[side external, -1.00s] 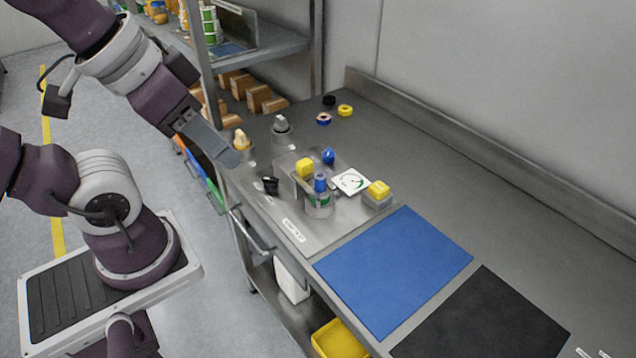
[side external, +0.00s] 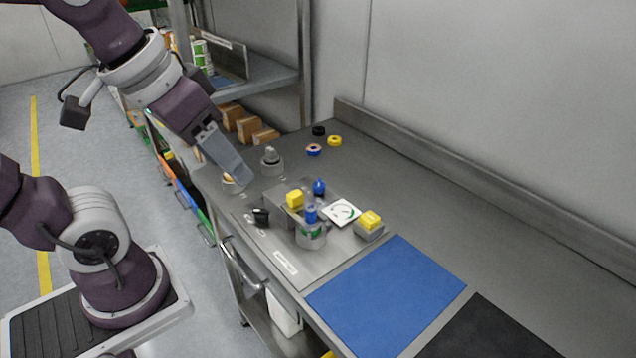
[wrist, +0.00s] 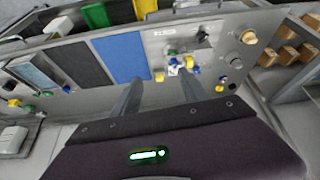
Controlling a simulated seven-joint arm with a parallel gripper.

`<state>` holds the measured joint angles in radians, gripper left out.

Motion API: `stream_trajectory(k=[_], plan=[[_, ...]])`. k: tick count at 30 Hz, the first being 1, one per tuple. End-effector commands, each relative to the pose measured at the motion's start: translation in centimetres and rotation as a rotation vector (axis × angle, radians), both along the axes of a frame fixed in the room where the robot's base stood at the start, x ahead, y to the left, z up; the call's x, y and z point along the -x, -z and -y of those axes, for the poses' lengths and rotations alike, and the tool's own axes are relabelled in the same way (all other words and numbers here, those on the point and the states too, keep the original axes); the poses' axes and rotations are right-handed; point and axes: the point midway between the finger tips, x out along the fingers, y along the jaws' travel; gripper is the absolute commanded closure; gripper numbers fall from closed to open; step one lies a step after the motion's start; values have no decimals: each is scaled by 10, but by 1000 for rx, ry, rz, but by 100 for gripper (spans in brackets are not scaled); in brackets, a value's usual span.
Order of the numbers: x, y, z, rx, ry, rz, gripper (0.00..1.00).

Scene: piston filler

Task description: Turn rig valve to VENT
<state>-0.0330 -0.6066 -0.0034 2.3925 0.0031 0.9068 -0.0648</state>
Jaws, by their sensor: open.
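The rig's steel plate (side external: 290,264) lies on the bench. A black handle (side external: 260,217), apparently the rig valve, is at its left edge beside small white marks. I cannot read its setting. In the wrist view the black handle (wrist: 203,37) is near the plate's far edge. A clear cylinder with a blue top (side external: 311,212), yellow blocks, a blue knob and a white gauge (side external: 342,212) are right of the handle. My gripper (side external: 241,182) is above the plate's back left, apart from the handle. The wrist view shows its two fingers (wrist: 162,82) apart, with nothing gripped.
Two grey round bases with knobs, one grey-topped (side external: 271,162), stand behind the plate; my gripper partly hides the other. A blue mat (side external: 385,290) and a black mat (side external: 490,330) lie to the right. Tape rolls (side external: 334,141) lie near the back wall. A shelf post (side external: 305,75) rises behind.

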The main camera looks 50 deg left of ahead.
Motion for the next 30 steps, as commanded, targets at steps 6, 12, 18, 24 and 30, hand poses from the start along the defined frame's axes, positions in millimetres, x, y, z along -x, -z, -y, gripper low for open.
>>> stream_trajectory(k=[6, 12, 18, 24, 30], plan=[[-144, 9, -46, 94, -357, -175, 48], [-254, 102, -115, 178, -695, -316, 48], [-293, 190, -159, 224, -906, -393, 48], [-296, 223, -165, 231, -942, -409, 48], [-296, 261, -165, 231, -940, -408, 48]])
